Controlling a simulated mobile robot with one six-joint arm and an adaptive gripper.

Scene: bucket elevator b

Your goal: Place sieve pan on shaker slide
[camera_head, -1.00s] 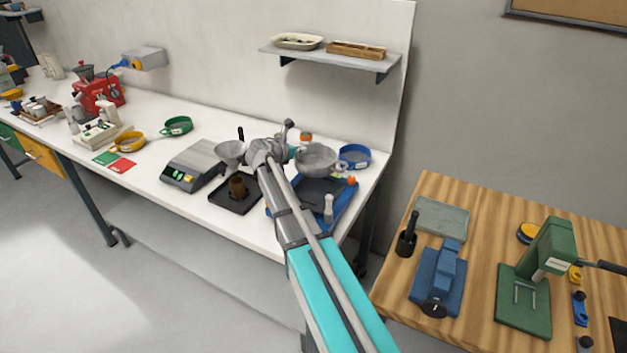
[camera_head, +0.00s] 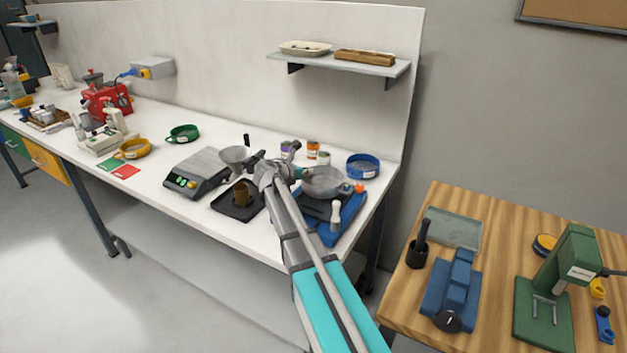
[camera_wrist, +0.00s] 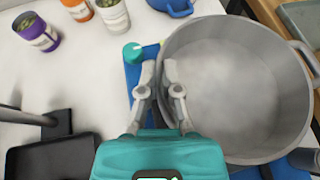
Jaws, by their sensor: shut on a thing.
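The sieve pan, a round grey metal pan (camera_head: 324,184), is over the dark slide of the blue shaker (camera_head: 347,218) at the right end of the white bench. It looks roughly level; I cannot tell whether it touches the slide. My gripper (camera_head: 304,173) is at the pan's left side. In the wrist view my gripper (camera_wrist: 160,90) is shut on the rim at the left side of the pan (camera_wrist: 240,85), which is empty. Blue shaker parts show beneath and beside the pan; most of the slide is hidden under it.
Small jars (camera_head: 312,150) and a blue ring sieve (camera_head: 362,166) stand behind the shaker. A funnel stand with a dark tray (camera_head: 226,207) and a scale (camera_head: 198,172) are to the left. A pale-handled tool (camera_head: 336,214) stands at the shaker's front. A wooden table (camera_head: 407,295) is at right.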

